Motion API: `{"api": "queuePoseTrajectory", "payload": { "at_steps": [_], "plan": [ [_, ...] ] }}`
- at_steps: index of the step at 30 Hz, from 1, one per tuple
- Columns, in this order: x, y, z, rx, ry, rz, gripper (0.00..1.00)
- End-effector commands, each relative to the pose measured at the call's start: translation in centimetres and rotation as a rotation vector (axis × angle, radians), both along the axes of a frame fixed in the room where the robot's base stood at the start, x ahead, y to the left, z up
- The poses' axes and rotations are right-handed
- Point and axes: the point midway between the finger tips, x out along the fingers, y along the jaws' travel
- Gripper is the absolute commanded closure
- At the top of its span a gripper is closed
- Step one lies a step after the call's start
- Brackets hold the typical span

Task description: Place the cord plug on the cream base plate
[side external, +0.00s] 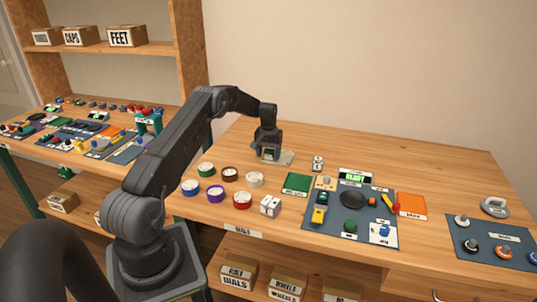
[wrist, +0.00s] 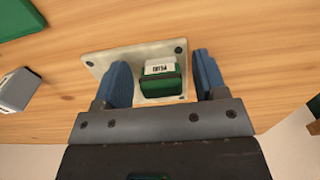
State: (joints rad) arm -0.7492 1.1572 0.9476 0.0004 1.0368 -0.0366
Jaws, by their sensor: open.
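The cord plug (wrist: 161,82), a small green block with a white label reading PLUG, sits on the cream base plate (wrist: 100,62) in the wrist view. The plate is square with dark screw dots at its corners; it also shows in the side view (side external: 286,158). My gripper (wrist: 161,68) is open, with one blue finger on each side of the plug and a gap to it on both sides. In the side view my gripper (side external: 268,153) is low over the plate and mostly hides the plug.
Several round dials (side external: 230,173) stand left of a white block (side external: 270,205). A green pad (side external: 297,184), a small white block (side external: 317,163) and a blue-grey parts mat (side external: 335,222) lie to the right. The table behind the plate is clear.

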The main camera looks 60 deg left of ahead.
Motion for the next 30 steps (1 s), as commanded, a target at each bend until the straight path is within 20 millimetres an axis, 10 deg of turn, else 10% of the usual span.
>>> {"api": "queuePoseTrajectory", "payload": {
  "at_steps": [23,30],
  "plan": [
    [0.1,-0.3,12.2,0.004,-0.004,-0.005,0.35],
    [1.1,-7.4,19.4,0.049,-0.059,-0.115,0.35]
  ]
}}
